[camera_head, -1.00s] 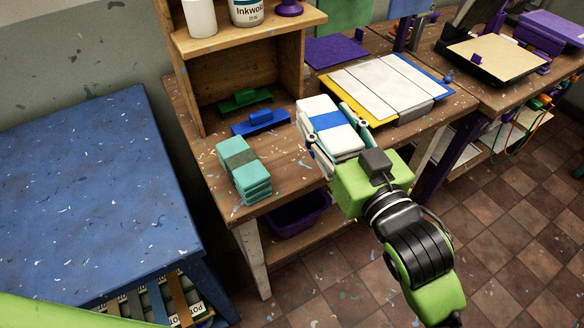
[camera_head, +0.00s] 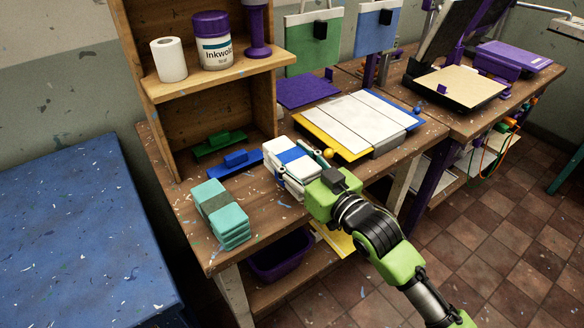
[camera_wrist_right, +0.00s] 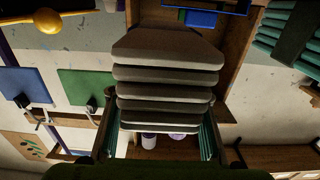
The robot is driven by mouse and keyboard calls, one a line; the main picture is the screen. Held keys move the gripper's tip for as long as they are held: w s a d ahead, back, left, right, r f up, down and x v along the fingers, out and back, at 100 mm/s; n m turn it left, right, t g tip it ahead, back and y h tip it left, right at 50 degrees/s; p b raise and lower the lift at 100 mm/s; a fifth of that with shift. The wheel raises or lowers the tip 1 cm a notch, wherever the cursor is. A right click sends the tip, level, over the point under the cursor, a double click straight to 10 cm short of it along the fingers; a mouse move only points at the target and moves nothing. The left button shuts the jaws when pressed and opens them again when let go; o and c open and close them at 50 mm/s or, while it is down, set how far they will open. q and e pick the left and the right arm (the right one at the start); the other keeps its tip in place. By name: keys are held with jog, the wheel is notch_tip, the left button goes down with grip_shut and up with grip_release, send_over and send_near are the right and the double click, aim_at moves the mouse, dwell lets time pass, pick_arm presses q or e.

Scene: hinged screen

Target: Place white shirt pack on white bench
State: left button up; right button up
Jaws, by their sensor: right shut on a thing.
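The white shirt pack (camera_head: 279,148), a folded stack with a blue band, is at the front edge of the wooden workbench (camera_head: 185,203), which has white legs. My right gripper (camera_head: 301,169) is shut on the pack from the front right. In the right wrist view, the stacked pale layers of the pack (camera_wrist_right: 165,75) sit between the two fingers of my right gripper (camera_wrist_right: 158,135). I cannot tell whether the pack touches the bench top. My left gripper is not in view.
A teal pack (camera_head: 219,212) lies left of the white pack. Blue (camera_head: 236,160) and green (camera_head: 219,142) holders lie behind it. A wooden shelf (camera_head: 215,75) stands at the back. A board with white panels (camera_head: 358,122) lies to the right. A blue table (camera_head: 75,235) is at left.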

jog(key=shift+w+f, duration=0.45)
jog(key=shift+d+f, duration=0.1)
jog(key=shift+f, duration=1.5)
jog(key=shift+f, duration=0.1)
jog(key=o, duration=1.2)
